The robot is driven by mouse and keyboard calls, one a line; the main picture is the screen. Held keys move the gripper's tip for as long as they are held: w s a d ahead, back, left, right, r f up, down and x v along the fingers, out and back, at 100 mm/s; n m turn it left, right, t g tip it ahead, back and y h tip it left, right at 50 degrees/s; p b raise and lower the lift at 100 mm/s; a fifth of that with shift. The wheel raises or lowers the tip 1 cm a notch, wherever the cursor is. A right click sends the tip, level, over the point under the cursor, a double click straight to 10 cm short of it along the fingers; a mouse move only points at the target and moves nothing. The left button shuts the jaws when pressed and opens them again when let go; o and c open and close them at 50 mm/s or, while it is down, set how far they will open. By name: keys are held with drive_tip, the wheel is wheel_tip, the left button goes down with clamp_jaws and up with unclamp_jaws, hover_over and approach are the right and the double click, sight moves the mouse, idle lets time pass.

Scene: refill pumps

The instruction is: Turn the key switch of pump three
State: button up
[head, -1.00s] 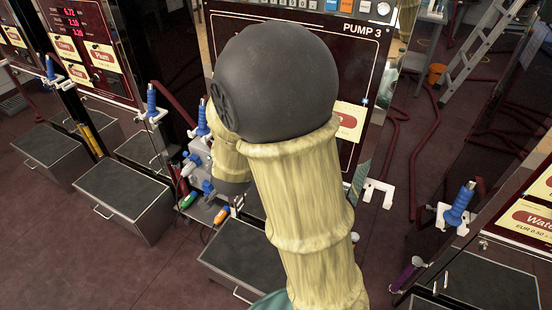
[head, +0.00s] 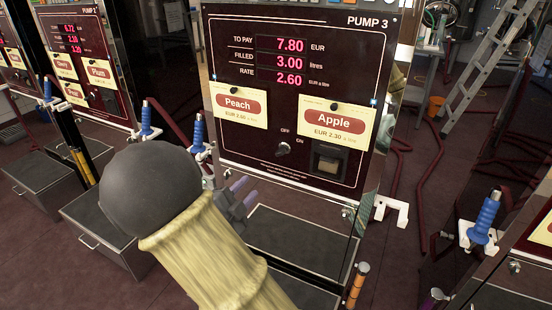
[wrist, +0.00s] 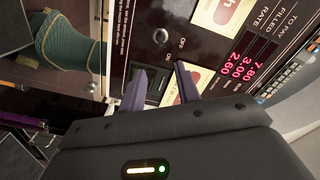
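The pump three panel (head: 235,155) is dark red with lit figures 7.80, 3.00 and 2.60. Its key switch (head: 283,149) is a small round metal knob low on the panel, below the OFF and ON marks. Which mark it points to is too small to tell. The wrist view, turned sideways, shows the key switch (wrist: 160,36) beyond the fingertips. My gripper (head: 244,193) is below and left of the switch in the head view, apart from it. In the wrist view my gripper (wrist: 161,66) has its two purple fingers spread, with nothing between them.
A black square switch (head: 328,160) sits right of the key switch. Peach (head: 239,105) and Apple (head: 335,122) cards are on the panel. Blue-handled nozzles stand on the left (head: 198,132) and right (head: 484,220). A white bracket (head: 392,212) sticks out at the panel's right.

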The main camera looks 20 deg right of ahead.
sight(277, 155)
drive_tip(key=x, duration=1.7)
drive_tip(key=shift+w+d, duration=0.15)
drive_tip(key=shift+c, duration=0.4)
clamp_jaws()
